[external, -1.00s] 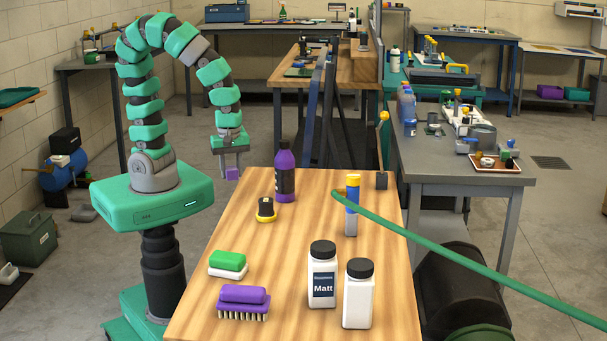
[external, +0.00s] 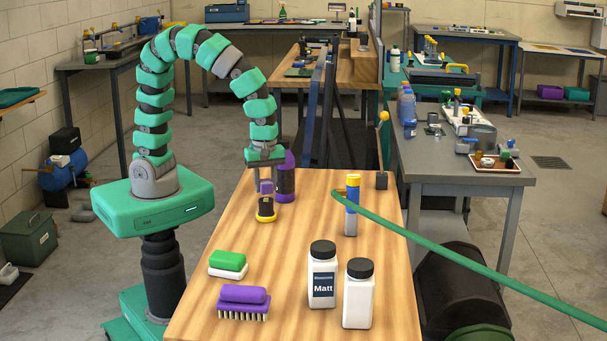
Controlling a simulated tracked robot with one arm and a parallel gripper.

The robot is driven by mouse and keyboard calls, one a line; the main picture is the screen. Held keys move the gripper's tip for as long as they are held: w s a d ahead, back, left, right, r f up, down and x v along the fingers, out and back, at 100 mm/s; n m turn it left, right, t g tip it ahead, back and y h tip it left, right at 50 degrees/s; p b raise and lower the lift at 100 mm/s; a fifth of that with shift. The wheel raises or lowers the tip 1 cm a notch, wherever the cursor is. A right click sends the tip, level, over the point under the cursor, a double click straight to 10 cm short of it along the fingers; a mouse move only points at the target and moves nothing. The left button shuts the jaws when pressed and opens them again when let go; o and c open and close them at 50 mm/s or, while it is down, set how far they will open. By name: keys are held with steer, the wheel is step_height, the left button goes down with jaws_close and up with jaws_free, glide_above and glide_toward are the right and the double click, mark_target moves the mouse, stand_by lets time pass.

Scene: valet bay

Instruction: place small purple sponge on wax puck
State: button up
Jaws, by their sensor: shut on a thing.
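The small purple sponge (external: 266,187) is between the fingers of my gripper (external: 266,184), which is shut on it. A puck with a black top and a yellow base (external: 266,211), which I take for the wax puck, stands upright on the wooden table's left side. The sponge appears directly above the puck's black top, close to it. From this angle I cannot tell whether they touch. My gripper points down, and its fingers partly cover the sponge.
A purple bottle (external: 286,180) stands close behind and right of my gripper. A green-and-white block (external: 228,262), a purple brush (external: 243,300) and two white bottles (external: 322,275) are nearer. A green hose (external: 450,252) crosses the right side.

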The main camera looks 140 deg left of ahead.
mark_target(266, 181)
steer(key=shift+f, duration=1.1)
steer(key=shift+f, duration=0.1)
steer(key=o, duration=0.9)
steer(key=shift+o, duration=0.2)
step_height(266, 181, up, 12)
steer(key=shift+r+p, duration=0.1)
steer(key=shift+p, duration=0.8)
